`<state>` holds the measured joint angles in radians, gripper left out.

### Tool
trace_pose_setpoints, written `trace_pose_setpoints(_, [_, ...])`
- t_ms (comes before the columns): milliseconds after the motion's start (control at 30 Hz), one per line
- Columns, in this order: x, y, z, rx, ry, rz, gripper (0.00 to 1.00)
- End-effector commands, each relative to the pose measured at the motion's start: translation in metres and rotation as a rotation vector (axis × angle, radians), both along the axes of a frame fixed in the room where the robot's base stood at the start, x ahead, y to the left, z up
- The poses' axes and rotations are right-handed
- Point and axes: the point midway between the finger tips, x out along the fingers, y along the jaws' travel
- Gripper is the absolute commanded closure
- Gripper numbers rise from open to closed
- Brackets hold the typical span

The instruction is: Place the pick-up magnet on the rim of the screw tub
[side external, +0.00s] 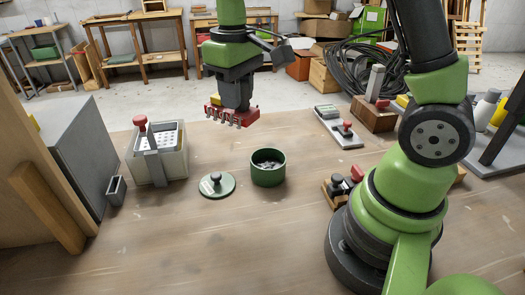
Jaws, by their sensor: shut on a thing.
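My gripper (237,101) is shut on a red pick-up magnet (250,116) and holds it in the air above the bench. Several small metal screws appear to hang from the magnet's underside along its near edge. The screw tub (269,177) is a round, open, dark green tub on the bench, with grey metal pieces inside. The magnet is apart from the tub, up and to the left of it in the picture. The fingertips are partly hidden by the magnet.
A green lid (214,190) with a dark knob lies left of the tub. A pale perforated container (172,168) with a red-knobbed tool stands further left. A grey scale-like device (337,130) and a wooden block (374,117) are behind right. The front bench is clear.

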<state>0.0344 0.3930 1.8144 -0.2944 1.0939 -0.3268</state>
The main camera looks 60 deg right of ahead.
Motion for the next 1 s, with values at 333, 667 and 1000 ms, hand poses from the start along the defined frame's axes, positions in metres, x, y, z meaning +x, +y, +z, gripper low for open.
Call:
trace_pose_setpoints(333, [-0.04, -0.064, -0.033, 0.0, 0.003, -0.041, 1.0])
trace_pose_setpoints(667, [-0.042, -0.067, -0.085, -0.001, 0.001, -0.04, 1.0])
trace_pose_setpoints(1000, [-0.042, -0.067, -0.127, -0.002, -0.001, -0.04, 1.0])
